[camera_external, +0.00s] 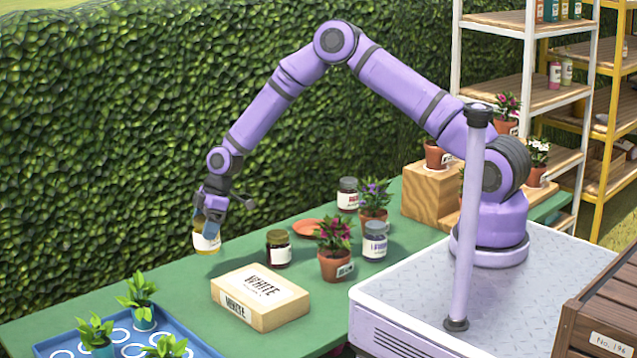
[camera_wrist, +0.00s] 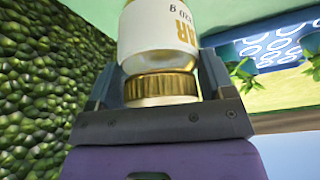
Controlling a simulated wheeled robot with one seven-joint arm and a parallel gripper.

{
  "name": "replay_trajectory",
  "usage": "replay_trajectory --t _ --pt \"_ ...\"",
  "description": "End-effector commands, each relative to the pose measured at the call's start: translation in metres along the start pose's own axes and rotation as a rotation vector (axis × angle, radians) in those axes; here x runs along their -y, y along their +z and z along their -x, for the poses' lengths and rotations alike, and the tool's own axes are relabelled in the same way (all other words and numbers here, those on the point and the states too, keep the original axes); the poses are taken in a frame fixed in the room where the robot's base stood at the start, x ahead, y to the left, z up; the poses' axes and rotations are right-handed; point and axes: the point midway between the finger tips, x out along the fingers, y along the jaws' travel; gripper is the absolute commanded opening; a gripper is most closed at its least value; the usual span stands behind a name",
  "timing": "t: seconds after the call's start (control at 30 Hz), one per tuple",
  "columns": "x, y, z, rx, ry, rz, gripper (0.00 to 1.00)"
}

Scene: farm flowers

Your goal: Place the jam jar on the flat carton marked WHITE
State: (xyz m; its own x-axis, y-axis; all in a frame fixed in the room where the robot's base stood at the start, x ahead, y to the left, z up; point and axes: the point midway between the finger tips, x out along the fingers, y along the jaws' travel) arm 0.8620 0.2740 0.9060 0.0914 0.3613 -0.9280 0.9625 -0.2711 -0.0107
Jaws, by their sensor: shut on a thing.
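My gripper (camera_external: 209,220) is shut on a gold-lidded jar (camera_external: 207,240) with a white label and yellowish contents, held in the air beyond and left of the carton. In the wrist view, the fingers (camera_wrist: 160,85) hold this jar (camera_wrist: 158,45) around its lid; only part of its label lettering, "AR", is readable. The flat carton marked WHITE (camera_external: 245,290) lies on the green table, its top clear. A dark jar (camera_external: 278,250) stands behind the carton, and another dark jar (camera_external: 347,196) with red lettering stands farther back. I cannot tell which is the jam jar.
A blue tray (camera_external: 195,345) with seedlings is at front left. A hedge (camera_external: 100,150) stands behind the table. An orange saucer (camera_external: 308,228) lies farther back.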

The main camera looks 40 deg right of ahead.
Motion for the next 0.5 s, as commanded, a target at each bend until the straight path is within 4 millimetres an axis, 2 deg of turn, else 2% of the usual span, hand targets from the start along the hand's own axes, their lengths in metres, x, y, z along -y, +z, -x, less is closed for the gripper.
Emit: replay_trajectory --t 0.03,0.27,0.5 --pt "0.019 0.007 0.003 0.003 -0.014 0.03 0.35" --pt "0.105 0.04 0.013 0.008 -0.074 0.178 0.35" --pt "0.197 0.082 0.036 0.006 -0.138 0.34 0.35"
